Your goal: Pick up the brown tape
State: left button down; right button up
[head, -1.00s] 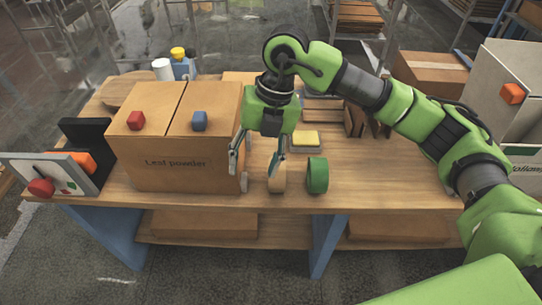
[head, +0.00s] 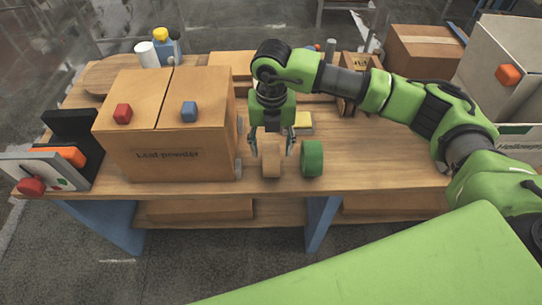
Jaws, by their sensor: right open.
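The brown tape (head: 271,161) is a tan roll standing upright on its edge near the front of the wooden table. My right gripper (head: 272,152) is above it, pointing down and open, with one finger to the left of the roll and one to the right. The fingertips are about level with the top part of the roll; I cannot tell whether they touch it. A green tape roll (head: 312,159) stands just right of it. My left gripper is not in view.
A large cardboard box marked "Leaf powder" (head: 165,163) stands close on the left. A yellow sponge-like block (head: 304,120) lies behind the rolls. The wooden table (head: 385,178) is clear at the front right. An open box (head: 508,75) stands at the far right.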

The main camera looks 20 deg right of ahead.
notch_tip(320, 180, down, 3)
jog(key=shift+w+r+p, duration=0.1)
jog(key=shift+r+p, duration=0.1)
jog(key=shift+p, duration=0.15)
jog(key=shift+f, duration=0.45)
jog(key=c, duration=1.3)
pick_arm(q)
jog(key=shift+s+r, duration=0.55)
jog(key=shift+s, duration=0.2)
